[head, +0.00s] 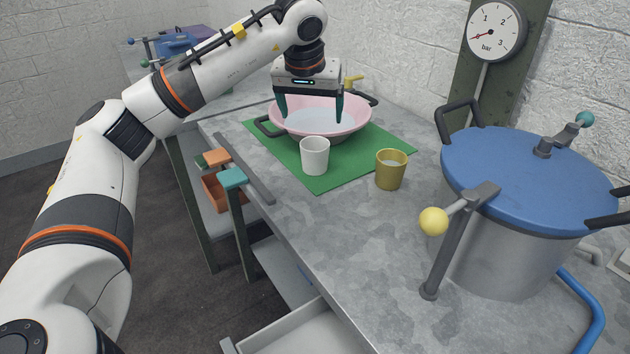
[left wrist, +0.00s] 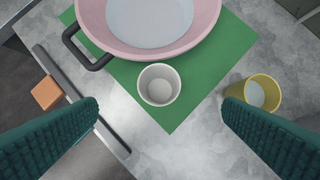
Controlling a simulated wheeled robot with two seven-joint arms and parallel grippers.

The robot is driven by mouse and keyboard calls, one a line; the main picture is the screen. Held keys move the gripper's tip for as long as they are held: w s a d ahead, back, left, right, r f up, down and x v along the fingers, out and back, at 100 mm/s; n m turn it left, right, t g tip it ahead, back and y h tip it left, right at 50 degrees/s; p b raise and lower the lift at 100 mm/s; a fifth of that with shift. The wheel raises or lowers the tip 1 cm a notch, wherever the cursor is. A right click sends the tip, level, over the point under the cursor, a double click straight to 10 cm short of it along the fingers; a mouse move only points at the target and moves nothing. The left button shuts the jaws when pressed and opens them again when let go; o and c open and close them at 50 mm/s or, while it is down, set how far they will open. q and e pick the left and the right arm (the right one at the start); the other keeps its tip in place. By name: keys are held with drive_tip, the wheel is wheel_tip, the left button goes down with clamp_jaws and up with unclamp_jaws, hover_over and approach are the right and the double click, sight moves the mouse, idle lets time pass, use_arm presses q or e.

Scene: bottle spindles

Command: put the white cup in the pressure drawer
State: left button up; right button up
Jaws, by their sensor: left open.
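The white cup (head: 314,156) stands upright on the green mat (head: 330,181), in front of the pink basin, in the head view. In the left wrist view the white cup (left wrist: 159,85) shows from above, between and beyond my fingers. My left gripper (head: 310,112) is open and empty, pointing down above the basin and cup. Its green fingers (left wrist: 160,125) frame the wrist view. An open grey drawer (head: 300,335) sticks out below the table at the bottom of the head view; whether it is the pressure drawer I cannot tell. My right gripper is not in view.
A pink basin (head: 345,131) with pale contents stands behind the cup. A yellow cup (head: 390,170) stands to its right. A big pot with a blue lid (head: 520,172) and a yellow-knobbed lever (head: 433,221) fill the right. Bare grey tabletop lies in front.

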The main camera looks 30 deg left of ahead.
sight(315, 147)
use_arm(q)
drive_tip(key=b+x, duration=0.1)
drive_tip(key=x, duration=1.1)
drive_tip(key=shift+w+f, duration=0.1)
drive_tip(key=shift+f, duration=0.2)
drive_tip(key=c, duration=1.1)
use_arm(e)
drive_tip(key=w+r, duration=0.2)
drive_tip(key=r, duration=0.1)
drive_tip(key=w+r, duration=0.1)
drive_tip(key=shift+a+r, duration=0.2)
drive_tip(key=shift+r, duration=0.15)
use_arm(q)
drive_tip(key=shift+c, duration=0.2)
